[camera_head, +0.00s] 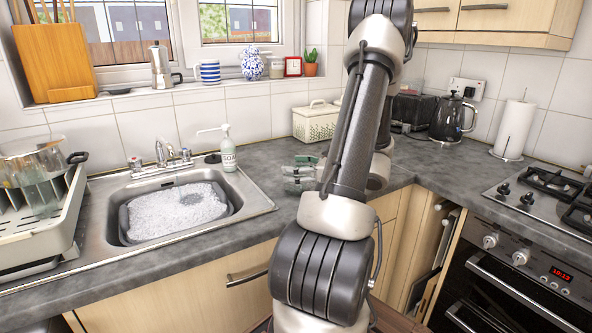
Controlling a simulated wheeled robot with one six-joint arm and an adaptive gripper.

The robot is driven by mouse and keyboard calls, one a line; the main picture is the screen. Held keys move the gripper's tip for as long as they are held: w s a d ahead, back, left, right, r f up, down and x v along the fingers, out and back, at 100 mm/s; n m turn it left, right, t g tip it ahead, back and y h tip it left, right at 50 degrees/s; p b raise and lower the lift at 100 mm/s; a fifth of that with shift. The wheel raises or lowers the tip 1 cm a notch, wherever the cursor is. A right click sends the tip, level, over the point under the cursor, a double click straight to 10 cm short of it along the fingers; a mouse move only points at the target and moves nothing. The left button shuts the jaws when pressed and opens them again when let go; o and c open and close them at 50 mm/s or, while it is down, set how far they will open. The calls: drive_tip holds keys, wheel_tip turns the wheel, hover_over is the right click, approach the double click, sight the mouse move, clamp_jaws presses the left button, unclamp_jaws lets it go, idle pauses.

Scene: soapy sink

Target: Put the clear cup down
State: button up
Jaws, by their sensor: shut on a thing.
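My gripper (297,176) is over the grey counter, just right of the sink and in front of the cream bread box. It is partly hidden behind my own arm. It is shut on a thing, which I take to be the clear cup. The cup's outline is hard to make out against the greenish-grey fingers, and I cannot tell whether its base touches the counter (262,158).
The sink (258,207) holds a basin of suds (175,212). A soap bottle (228,150) stands at its back right corner. A dish rack (72,215) with clear glasses is at left. The cream bread box (313,121) stands behind my gripper. Kettle (452,118) and hob (548,198) are at right.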

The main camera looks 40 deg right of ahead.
drive_tip(key=shift+f, duration=0.1)
drive_tip(key=o, duration=1.2)
